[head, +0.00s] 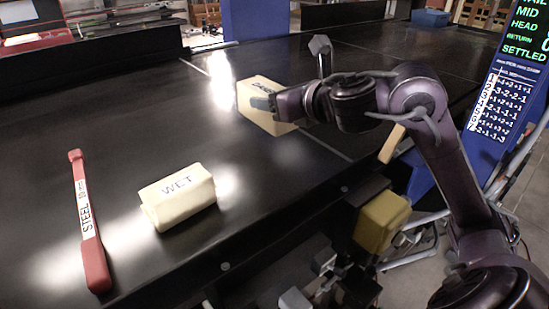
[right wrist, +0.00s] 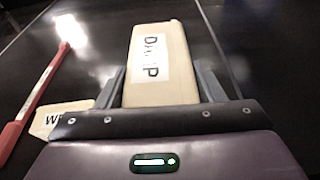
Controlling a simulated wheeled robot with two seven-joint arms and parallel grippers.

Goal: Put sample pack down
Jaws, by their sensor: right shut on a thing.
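The cream sample pack marked DAMP (head: 264,118) is on or just above the black conveyor belt in the head view; I cannot tell whether it touches. My right gripper (head: 268,102) is shut on this pack. In the right wrist view the DAMP pack (right wrist: 160,35) sits between the two grey fingers of my right gripper (right wrist: 163,88), with its lettered face up. A second cream pack marked WET (head: 178,197) lies on the belt nearer the front. It shows partly in the right wrist view (right wrist: 62,118). My left gripper is not in view.
A red bar marked STEEL (head: 86,222) lies on the belt (head: 120,120) at left. A blue post with a sign panel (head: 497,105) stands at right. A yellow block (head: 381,222) is below the belt's front edge.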

